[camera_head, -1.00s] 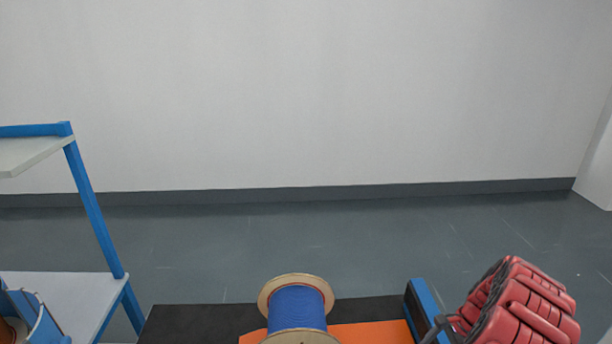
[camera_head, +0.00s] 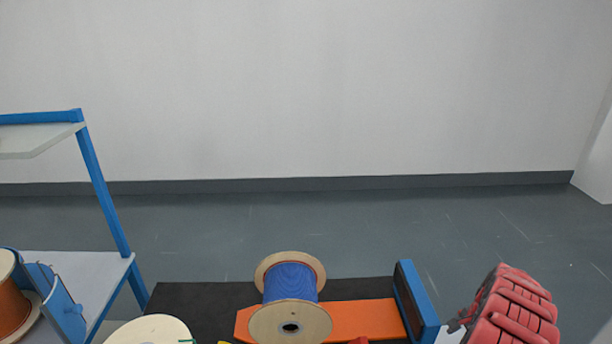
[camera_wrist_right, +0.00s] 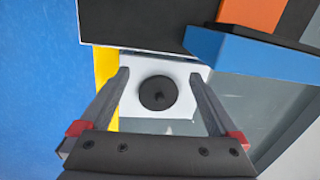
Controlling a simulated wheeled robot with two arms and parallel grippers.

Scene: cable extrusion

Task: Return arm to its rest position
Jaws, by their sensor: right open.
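My right arm (camera_head: 512,310), red and segmented, comes in at the lower right of the head view. My right gripper (camera_wrist_right: 158,74) shows in the wrist view, with two dark fingers spread apart and nothing between them. Beyond the fingers is a white plate with a round black knob (camera_wrist_right: 158,93); I cannot tell the distance. My left arm and gripper are not in view.
A spool of blue cable (camera_head: 290,281) lies on its side over an orange plate (camera_head: 365,320) on a black surface (camera_head: 200,298). A blue upright plate (camera_head: 417,305) stands beside my right arm. A blue-framed shelf (camera_head: 105,190) with an orange-brown spool (camera_head: 12,305) is at left.

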